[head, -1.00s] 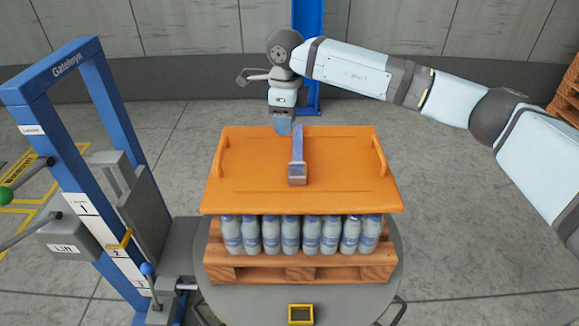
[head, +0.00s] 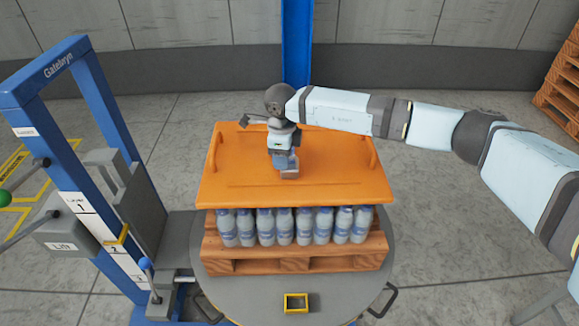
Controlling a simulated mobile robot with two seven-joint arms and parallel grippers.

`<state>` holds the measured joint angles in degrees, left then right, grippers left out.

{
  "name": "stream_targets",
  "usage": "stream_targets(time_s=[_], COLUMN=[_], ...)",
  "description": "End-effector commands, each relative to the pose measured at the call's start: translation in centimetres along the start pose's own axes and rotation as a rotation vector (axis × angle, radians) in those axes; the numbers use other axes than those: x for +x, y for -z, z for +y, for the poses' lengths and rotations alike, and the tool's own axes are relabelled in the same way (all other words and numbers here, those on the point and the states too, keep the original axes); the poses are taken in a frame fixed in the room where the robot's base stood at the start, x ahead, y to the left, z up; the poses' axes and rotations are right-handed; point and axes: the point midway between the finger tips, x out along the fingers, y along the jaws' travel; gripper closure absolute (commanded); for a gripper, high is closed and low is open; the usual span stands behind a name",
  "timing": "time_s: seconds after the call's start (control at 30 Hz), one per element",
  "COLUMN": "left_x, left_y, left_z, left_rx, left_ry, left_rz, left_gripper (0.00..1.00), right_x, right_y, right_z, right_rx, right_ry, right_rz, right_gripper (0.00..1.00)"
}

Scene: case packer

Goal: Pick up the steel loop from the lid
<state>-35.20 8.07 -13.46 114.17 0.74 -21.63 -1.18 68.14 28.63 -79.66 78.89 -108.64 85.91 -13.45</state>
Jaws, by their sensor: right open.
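The orange lid (head: 230,188) lies flat on top of the bottles, with a raised orange handle at each side. The steel loop (head: 289,174) is a grey bar-like piece at the middle of the lid; only its near end shows clearly. My right gripper (head: 285,158) points down over the loop and hides most of it. Its jaws are open. I cannot tell whether the fingers are around the loop or just above it. My left gripper is not in view.
Several bottles (head: 284,227) stand on a wooden pallet (head: 290,259) on a round grey turntable (head: 255,302). A blue frame (head: 92,105) with levers and a lift box stands close on the left. A yellow square (head: 296,302) sits at the turntable's front. Floor on the right is mostly clear.

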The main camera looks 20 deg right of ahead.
Motion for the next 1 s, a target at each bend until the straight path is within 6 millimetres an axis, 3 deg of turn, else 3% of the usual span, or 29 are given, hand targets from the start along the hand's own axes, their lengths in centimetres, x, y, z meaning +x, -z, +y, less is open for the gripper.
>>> stream_targets(time_s=[0.1,0.3,0.5,1.0], left_x=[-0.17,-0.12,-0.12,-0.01], left_y=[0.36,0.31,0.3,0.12], left_z=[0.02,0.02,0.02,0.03], left_rx=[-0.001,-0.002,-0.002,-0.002], left_ry=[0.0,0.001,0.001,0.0], left_rz=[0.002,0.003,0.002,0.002], left_gripper=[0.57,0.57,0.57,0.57], right_x=[1.13,1.27,1.25,0.34], right_y=[-0.06,-0.07,-0.06,-0.08], right_z=[0.07,0.04,0.04,0.0], right_rx=[0.0,-0.001,-0.001,-0.001], right_ry=[-0.001,0.0,0.0,0.001], right_rz=[0.001,0.0,0.0,-0.002], right_gripper=[0.57,0.57,1.0,1.0])
